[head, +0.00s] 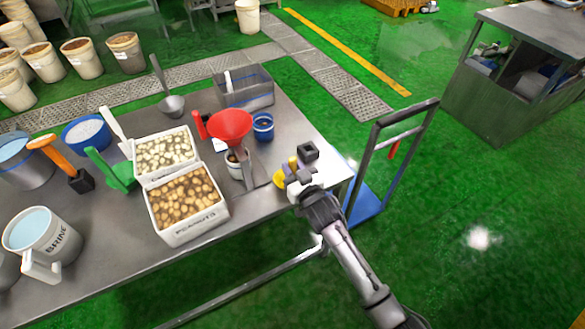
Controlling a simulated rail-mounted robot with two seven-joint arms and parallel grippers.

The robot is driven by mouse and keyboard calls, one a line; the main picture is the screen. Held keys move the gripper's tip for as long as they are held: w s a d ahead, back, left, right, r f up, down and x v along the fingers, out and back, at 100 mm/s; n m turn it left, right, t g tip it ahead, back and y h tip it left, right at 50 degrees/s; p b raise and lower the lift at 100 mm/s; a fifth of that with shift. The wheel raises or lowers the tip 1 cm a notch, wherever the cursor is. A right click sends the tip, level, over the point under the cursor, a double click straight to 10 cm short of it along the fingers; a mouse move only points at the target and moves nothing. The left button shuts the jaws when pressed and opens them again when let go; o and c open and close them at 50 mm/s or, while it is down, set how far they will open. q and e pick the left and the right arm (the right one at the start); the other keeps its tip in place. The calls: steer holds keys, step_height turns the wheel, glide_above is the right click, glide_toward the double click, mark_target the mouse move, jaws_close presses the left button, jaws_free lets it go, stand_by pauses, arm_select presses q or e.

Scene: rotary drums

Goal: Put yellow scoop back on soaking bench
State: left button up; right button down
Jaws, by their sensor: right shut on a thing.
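The yellow scoop (280,179) is at the right end of the grey metal bench (110,245). My right gripper (297,178) reaches in from the lower right and is shut on the yellow scoop, partly covering it. Whether the scoop touches the bench top or is held just above it I cannot tell. My left gripper is not in view.
Beside the scoop are a red funnel (231,124), a small dark block (308,151) and a blue cup (263,127). White tubs (188,236) fill the bench middle. A blue cart (368,203) stands close at the bench's right end. Green floor lies clear further right.

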steer(key=shift+f, duration=0.15)
steer(key=c, duration=1.2)
jaws_free()
steer(key=shift+o, duration=1.3)
steer(key=shift+s+d+r, duration=0.1)
steer(key=shift+s+r, duration=0.05)
steer(key=shift+r, duration=0.05)
steer(key=p+v, duration=0.2)
steer(key=v, duration=0.9)
steer(key=shift+s+d, duration=0.2)
steer(key=shift+s, duration=0.05)
